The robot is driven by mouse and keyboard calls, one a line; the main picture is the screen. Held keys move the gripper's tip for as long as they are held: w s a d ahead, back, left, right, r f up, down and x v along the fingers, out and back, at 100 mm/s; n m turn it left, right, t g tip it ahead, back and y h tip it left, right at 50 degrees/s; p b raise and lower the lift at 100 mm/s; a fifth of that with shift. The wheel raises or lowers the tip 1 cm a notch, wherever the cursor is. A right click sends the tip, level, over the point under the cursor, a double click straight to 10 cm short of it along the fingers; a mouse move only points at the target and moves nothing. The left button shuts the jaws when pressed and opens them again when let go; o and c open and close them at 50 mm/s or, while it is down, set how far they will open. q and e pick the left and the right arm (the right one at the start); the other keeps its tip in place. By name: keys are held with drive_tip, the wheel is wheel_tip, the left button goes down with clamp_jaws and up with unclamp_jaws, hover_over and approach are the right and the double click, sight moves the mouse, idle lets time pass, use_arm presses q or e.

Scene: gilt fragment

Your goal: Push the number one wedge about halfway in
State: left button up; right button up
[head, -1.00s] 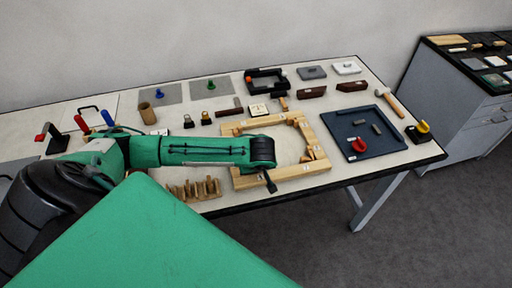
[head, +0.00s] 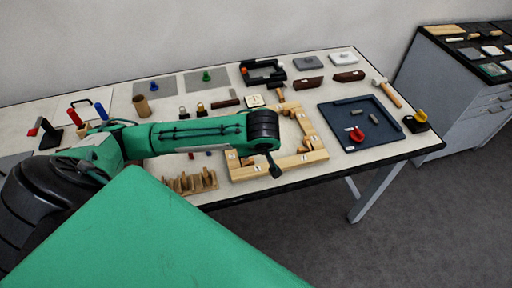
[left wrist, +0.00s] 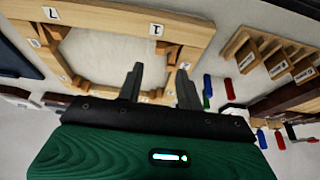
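The wooden frame (head: 234,172) lies on the table with small wedges at its corners. In the left wrist view its bar (left wrist: 100,15) crosses the top left, with number labels on it. A label that looks like a 1 (left wrist: 155,29) sits near a wedge (left wrist: 172,52) at a corner, probably the number one wedge. How deep it sits I cannot tell. My left gripper (head: 275,172) hangs over the frame's near side in the head view. In the left wrist view my left gripper (left wrist: 161,82) has its fingers apart with nothing between them. My right gripper is out of view.
A slotted wooden rack (head: 190,183) stands left of the frame, near the table edge. A mallet (head: 280,95) lies behind the frame. A dark blue tray (head: 345,108) lies to the right. A hammer (head: 388,93) lies beyond it.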

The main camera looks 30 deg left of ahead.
use_arm(q)
drive_tip(key=shift+v, duration=2.15)
drive_tip(key=shift+f, duration=0.1)
